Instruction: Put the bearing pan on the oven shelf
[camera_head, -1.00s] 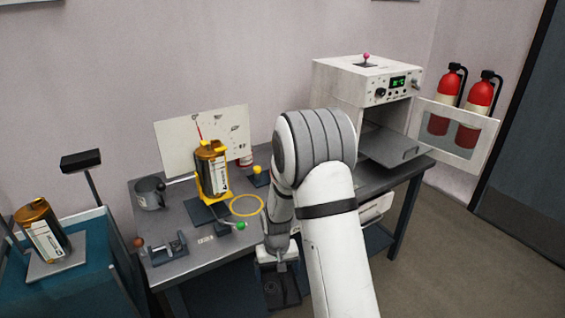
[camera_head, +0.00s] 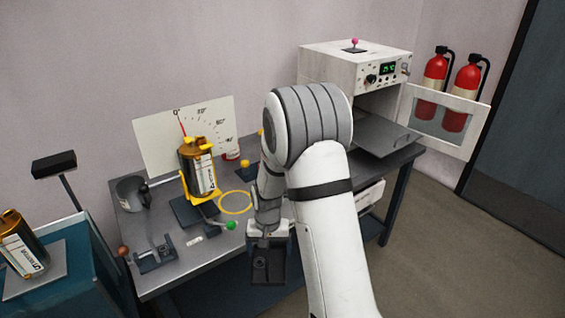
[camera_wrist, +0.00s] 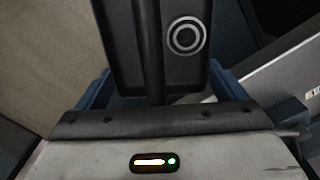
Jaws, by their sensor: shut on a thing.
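My gripper (camera_head: 264,240) is shut on the dark, square bearing pan (camera_head: 283,268) and holds it in front of the workbench's front edge. The pan fills the top of the wrist view (camera_wrist: 118,45), with a round metal bearing (camera_wrist: 186,37) lying in it. The pan looks roughly level. The white oven (camera_head: 335,68) stands at the back right of the bench with its door (camera_head: 478,143) swung open to the right. The grey oven shelf (camera_head: 392,143) sticks out of its opening. My arm hides part of the oven's left side and the bench before it.
A yellow-topped canister (camera_head: 203,175) stands on the bench left of my arm, near a yellow ring (camera_head: 236,202), a grey mug (camera_head: 131,194) and a dial board (camera_head: 150,140). Two red fire extinguishers (camera_head: 436,72) are behind the oven door. Floor right of the bench is clear.

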